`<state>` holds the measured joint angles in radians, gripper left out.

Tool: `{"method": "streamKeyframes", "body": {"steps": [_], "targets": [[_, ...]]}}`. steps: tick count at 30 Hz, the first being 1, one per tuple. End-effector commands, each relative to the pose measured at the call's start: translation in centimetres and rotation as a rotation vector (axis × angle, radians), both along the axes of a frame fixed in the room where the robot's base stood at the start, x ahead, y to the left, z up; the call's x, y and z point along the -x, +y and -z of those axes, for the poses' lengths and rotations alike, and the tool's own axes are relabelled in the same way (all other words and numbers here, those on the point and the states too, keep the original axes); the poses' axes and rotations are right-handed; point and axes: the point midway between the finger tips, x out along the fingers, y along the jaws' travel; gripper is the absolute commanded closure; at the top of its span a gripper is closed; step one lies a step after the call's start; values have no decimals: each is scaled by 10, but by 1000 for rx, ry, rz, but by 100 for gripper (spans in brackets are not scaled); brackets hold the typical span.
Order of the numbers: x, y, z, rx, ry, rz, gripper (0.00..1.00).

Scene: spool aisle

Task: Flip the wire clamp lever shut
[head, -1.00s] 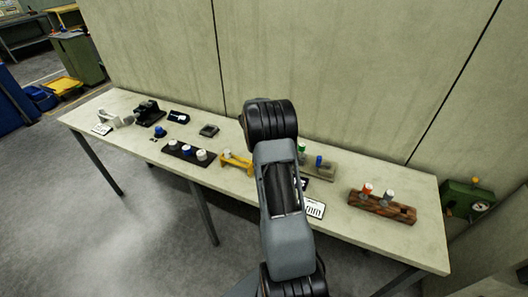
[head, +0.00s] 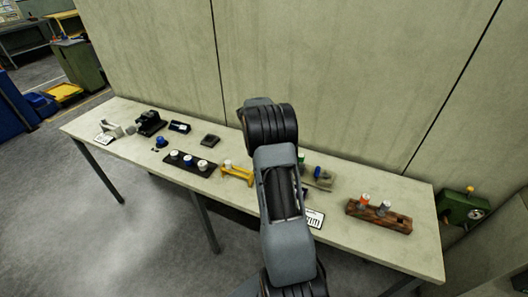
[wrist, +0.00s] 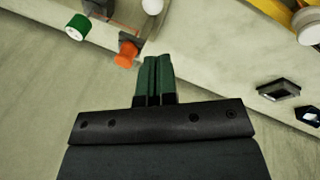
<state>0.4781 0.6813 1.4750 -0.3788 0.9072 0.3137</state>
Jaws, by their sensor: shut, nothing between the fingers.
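My gripper (wrist: 152,72) shows in the wrist view with its two green fingers shut together and nothing between them. In the head view my own arm hides it. I cannot pick out the wire clamp lever with certainty. A green box with a yellow-orange knob (head: 469,189) stands past the right end of the table and may be the clamp. A black device (head: 149,122) sits at the table's left part; its details are too small to tell. In the wrist view an orange spool (wrist: 127,52) lies just left of the fingertips in the picture, apart from them.
The long pale table (head: 385,252) stands against a wall. It holds a black rack of spools (head: 190,162), a yellow stand (head: 238,175), a brown wooden rack (head: 392,220) and a small dark block (head: 210,140). A green spool (wrist: 77,28) shows in the wrist view. Floor in front is clear.

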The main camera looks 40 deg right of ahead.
Motion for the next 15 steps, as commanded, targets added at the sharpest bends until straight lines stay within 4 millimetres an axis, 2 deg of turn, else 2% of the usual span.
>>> {"method": "streamKeyframes", "body": {"steps": [1,6,15], "targets": [[-2,0,-12,0,0,-1,100],[-5,-2,-29,-1,0,-1,100],[-7,-2,-36,-2,2,-1,100]]}}
